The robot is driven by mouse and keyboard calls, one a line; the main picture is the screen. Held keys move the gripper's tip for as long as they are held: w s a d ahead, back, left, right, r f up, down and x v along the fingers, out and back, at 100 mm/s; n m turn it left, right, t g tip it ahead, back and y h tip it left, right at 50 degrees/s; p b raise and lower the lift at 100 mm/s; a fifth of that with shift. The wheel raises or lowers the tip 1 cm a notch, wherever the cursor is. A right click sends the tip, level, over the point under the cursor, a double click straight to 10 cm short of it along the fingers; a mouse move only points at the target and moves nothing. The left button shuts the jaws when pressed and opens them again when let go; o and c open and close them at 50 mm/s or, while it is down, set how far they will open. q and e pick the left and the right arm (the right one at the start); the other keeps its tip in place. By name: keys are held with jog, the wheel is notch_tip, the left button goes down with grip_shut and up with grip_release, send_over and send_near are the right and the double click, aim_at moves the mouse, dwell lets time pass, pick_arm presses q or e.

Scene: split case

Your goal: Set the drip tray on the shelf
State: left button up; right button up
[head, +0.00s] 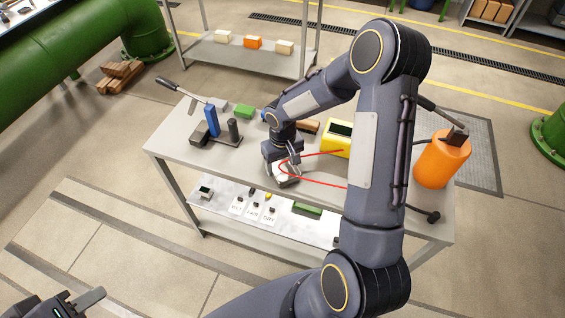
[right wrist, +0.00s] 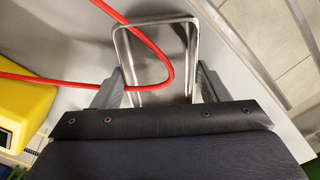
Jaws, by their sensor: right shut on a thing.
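The drip tray (right wrist: 157,22) is a shallow metal tray with rounded corners, seen in the right wrist view between the fingers of my right gripper (right wrist: 160,82). In the head view the tray (head: 287,177) shows as a pale shape at the right gripper (head: 284,164), over the grey bench top near its front edge. The right gripper is shut on the tray. A red hose (right wrist: 150,45) crosses over part of it. A lower shelf (head: 225,204) lies under the bench top. My left gripper (head: 82,303) is at the bottom left, away from the bench; its opening is unclear.
On the bench top (head: 180,150) are a yellow box (head: 336,140), a lever device with a blue part (head: 211,120), a green block (head: 244,111) and an orange cylinder (head: 442,160). The lower shelf holds cards and a green piece (head: 307,209). A rack (head: 275,62) stands behind.

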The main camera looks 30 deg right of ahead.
aim_at(282, 170)
jog(key=shift+f, duration=0.15)
jog(key=o, duration=1.2)
notch_tip(282, 170, up, 8)
jog(key=shift+b, duration=0.4)
jog(key=s+a+r+t+y, duration=0.1)
jog(key=s+a+r+t, duration=0.1)
jog(key=s+r, duration=0.85)
jog(key=s+a+r+t+y, duration=0.2)
jog(key=s+a, duration=0.3)
jog(key=s, duration=0.6)
jog(key=shift+s+a+r+m+t+y, duration=0.2)
jog(key=shift+r+m+t+y, duration=0.15)
jog(key=shift+t, duration=0.45)
